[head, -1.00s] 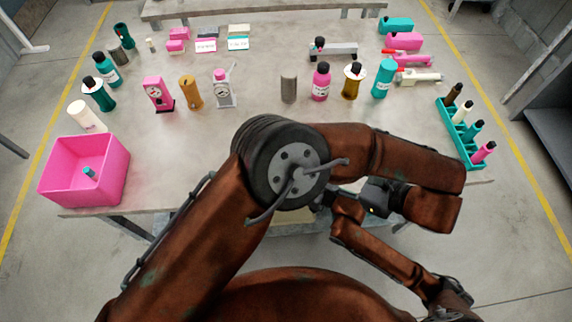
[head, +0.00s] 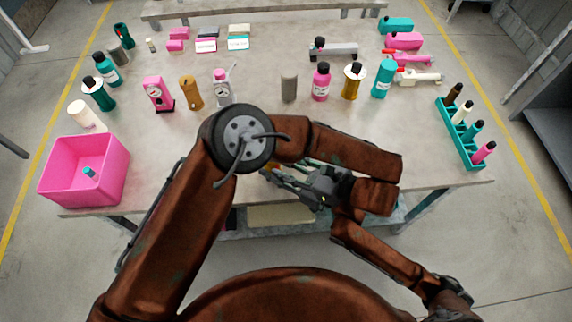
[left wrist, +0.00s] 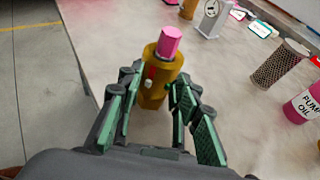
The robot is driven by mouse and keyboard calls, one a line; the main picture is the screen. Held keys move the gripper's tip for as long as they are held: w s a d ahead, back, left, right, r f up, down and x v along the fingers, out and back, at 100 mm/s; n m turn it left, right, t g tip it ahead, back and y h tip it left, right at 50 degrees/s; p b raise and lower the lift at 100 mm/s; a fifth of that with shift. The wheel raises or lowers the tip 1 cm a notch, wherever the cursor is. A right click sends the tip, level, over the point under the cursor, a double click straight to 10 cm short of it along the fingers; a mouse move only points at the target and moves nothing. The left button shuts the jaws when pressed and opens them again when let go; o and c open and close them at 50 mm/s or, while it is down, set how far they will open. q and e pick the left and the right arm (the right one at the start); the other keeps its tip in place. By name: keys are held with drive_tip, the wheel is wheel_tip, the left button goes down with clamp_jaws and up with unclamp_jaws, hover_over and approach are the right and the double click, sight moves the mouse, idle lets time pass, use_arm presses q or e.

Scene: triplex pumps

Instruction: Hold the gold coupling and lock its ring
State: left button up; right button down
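The gold coupling (left wrist: 158,88) stands upright on the table in the left wrist view, with a pink top (left wrist: 169,41) and a small red mark and pale knob on its side. In the head view only a bit of gold (head: 271,170) shows at my left fingertips, mostly hidden by my arm. My left gripper (head: 275,175) is open near the table's front edge. In the left wrist view its fingers (left wrist: 154,88) are spread on either side of the coupling, with gaps visible. My right gripper cannot be made out; part of my right arm shows at lower right.
A pink bin (head: 62,180) stands at the front left. A teal rack (head: 452,135) with several bottles is at the right. A grey cylinder (head: 289,88) and a pink bottle (head: 321,84) stand behind my arm. The table's front right is clear.

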use_arm(q)
drive_tip(key=shift+w+a+f, duration=0.1)
drive_tip(key=shift+w+a, duration=0.05)
drive_tip(key=shift+a, duration=0.05)
drive_tip(key=shift+c, duration=0.5)
clamp_jaws()
drive_tip(key=shift+w, duration=0.1)
